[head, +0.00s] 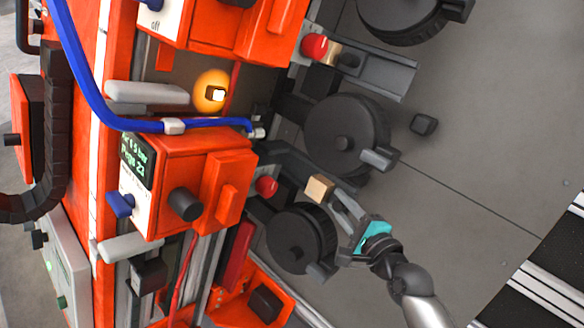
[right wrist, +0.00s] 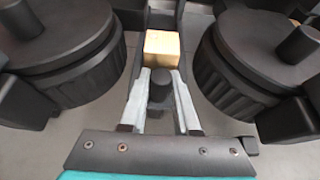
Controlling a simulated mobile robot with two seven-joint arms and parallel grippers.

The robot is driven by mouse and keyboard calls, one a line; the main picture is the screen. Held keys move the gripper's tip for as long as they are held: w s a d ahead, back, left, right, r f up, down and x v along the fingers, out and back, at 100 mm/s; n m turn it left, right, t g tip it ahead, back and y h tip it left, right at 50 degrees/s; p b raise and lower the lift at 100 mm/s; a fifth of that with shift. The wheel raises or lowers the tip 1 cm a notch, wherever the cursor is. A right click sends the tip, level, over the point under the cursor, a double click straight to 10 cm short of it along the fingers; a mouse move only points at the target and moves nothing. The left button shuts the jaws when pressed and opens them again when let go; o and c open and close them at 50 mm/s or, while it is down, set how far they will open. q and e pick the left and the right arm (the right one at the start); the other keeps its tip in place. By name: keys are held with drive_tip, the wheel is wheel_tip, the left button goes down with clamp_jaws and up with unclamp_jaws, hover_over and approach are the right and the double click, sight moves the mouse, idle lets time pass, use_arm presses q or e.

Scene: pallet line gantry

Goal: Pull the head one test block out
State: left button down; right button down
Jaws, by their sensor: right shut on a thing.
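The test block (head: 319,188) is a small tan block in the head view, between two dark wheels and to the right of a red ball-shaped part (head: 266,186), with a gap between. In the right wrist view the tan block (right wrist: 162,48) shows just beyond my fingertips. A dark round grip (right wrist: 160,88) on the near side of it lies between my fingers. My right gripper (head: 338,203) is shut on this grip; the pale fingers also show in the right wrist view (right wrist: 160,78). Whether the block's far end is free is hidden. My left gripper is not in view.
Dark wheels (head: 345,135) and (head: 296,238) stand close on both sides of my right gripper. A second tan block (head: 332,53) sits at an upper unit. A blue hose (head: 90,80) runs across the orange machine. Grey floor at right is mostly open.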

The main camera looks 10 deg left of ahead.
drive_tip(key=shift+s+d+f, duration=0.1)
drive_tip(key=shift+s+d, duration=0.3)
drive_tip(key=shift+d, duration=0.2)
drive_tip(key=shift+s+d, duration=0.4)
drive_tip(key=shift+d, duration=0.3)
drive_tip(key=c, duration=0.7)
unclamp_jaws()
drive_tip(key=shift+s, duration=0.1)
drive_tip(key=shift+p+v, duration=0.85)
drive_tip(key=shift+v, duration=3.65)
